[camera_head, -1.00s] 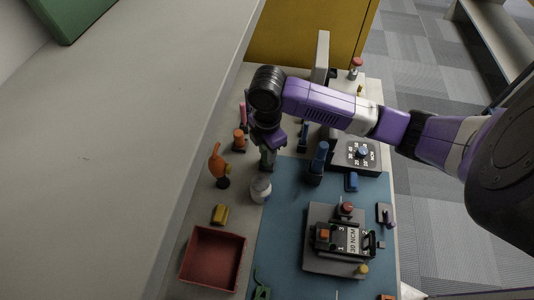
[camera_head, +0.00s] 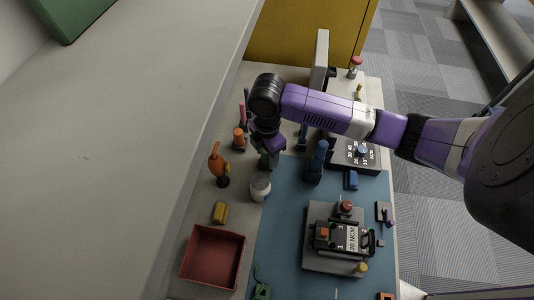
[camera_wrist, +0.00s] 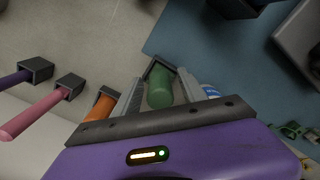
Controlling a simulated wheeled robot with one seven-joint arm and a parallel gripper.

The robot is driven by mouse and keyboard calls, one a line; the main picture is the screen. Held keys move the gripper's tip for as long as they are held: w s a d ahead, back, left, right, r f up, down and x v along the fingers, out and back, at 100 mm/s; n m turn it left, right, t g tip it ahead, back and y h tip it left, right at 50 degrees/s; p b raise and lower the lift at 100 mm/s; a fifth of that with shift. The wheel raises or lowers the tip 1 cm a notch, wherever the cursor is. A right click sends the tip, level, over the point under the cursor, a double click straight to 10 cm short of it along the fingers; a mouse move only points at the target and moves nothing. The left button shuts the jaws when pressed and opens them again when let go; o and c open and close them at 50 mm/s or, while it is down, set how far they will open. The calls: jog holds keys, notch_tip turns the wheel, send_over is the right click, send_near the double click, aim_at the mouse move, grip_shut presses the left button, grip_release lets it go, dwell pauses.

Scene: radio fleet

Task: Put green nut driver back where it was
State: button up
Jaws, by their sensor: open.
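The green nut driver's handle (camera_wrist: 160,90) shows in the wrist view, end on, between the two fingers of my gripper (camera_wrist: 161,84). It stands at a dark square holder (camera_wrist: 158,66); how deep it sits in it is hidden. The fingers are apart, one on each side of the handle, and I see a small gap beside it. In the head view my gripper (camera_head: 268,155) points down at the left edge of the blue mat, and the arm hides most of the driver.
Orange (camera_wrist: 101,106), pink (camera_wrist: 40,110) and purple (camera_wrist: 18,78) handles stand in holders to the left in the wrist view. A white jar (camera_head: 260,186), orange pliers (camera_head: 217,163) and a red tray (camera_head: 213,257) are near. A black device (camera_head: 340,238) stands on the blue mat (camera_head: 280,225).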

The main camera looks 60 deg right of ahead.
notch_tip(320, 180, up, 12)
jog(key=shift+r+b, duration=0.15)
jog(key=shift+b, duration=0.7)
